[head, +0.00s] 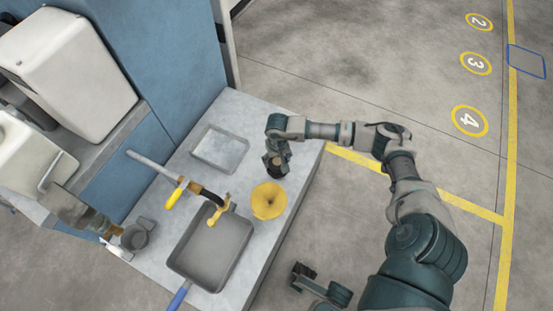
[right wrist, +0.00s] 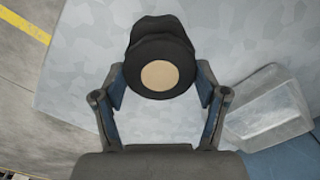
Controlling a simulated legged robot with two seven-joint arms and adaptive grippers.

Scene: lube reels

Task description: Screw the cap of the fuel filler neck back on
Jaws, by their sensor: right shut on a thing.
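My right gripper (head: 277,172) is over the grey bench, beyond the yellow funnel-shaped piece (head: 268,200). In the right wrist view its two fingers (right wrist: 160,98) are closed on the sides of a dark round thing (right wrist: 160,48) with a tan disc on its face. I cannot make out a filler neck for certain. My left gripper (head: 303,270) seems to show at the bottom of the head view, off the bench; its jaws are unclear.
On the bench are a shallow grey tray (head: 220,148), a large grey pan (head: 187,262), a hose nozzle with a yellow grip (head: 174,197) and a small grey cup (head: 135,236). White containers (head: 68,70) stand on the left. The floor to the right is open.

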